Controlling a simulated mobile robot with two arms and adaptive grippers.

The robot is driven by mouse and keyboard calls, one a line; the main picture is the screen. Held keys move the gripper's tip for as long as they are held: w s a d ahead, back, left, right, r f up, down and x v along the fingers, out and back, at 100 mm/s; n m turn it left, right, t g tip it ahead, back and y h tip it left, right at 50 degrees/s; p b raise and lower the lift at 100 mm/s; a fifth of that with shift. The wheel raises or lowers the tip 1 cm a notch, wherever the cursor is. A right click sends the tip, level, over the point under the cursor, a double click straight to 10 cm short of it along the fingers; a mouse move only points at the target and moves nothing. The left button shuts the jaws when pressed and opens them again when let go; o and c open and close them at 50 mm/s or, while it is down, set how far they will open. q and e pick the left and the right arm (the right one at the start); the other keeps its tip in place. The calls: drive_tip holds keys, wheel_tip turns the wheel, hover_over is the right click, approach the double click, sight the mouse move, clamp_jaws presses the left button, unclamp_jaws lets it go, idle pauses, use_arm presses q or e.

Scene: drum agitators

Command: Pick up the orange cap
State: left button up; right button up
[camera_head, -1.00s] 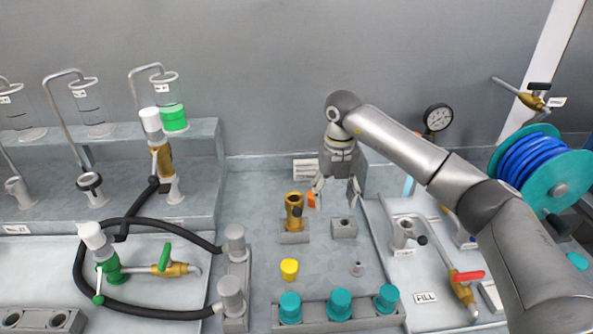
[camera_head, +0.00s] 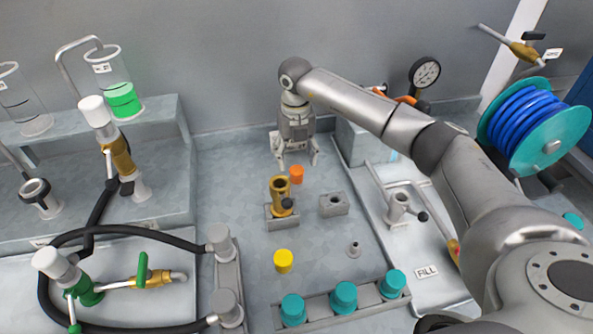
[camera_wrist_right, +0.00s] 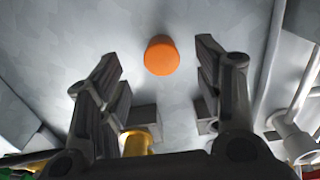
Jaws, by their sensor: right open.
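The orange cap (camera_head: 297,174) stands on the grey bench, just behind the brass fitting. In the right wrist view the cap (camera_wrist_right: 161,56) shows between and a little beyond the fingertips, with clear gaps on both sides. My right gripper (camera_head: 299,163) hangs pointing down above and behind the cap in the head view, its fingers spread and empty. In the right wrist view the open fingers of my right gripper (camera_wrist_right: 160,75) frame the cap without visible contact. My left gripper is not in view.
A brass fitting (camera_head: 279,192) stands in a grey block close in front of the cap. An empty grey block (camera_head: 334,204) is to its right. A yellow cap (camera_head: 283,261) and several teal caps (camera_head: 344,297) are nearer. Black hoses (camera_head: 130,227) lie left.

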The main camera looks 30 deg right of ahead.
sight(297, 169)
drive_tip(key=f, duration=0.1)
drive_tip(key=f+p, duration=0.1)
drive_tip(key=f, duration=0.2)
drive_tip(key=shift+s+f+p, duration=0.2)
drive_tip(key=shift+s+p, duration=0.1)
drive_tip(key=shift+p, duration=0.1)
drive_tip(key=shift+w+f, duration=0.1)
drive_tip(key=shift+f, duration=0.35)
drive_tip(key=c, duration=0.9)
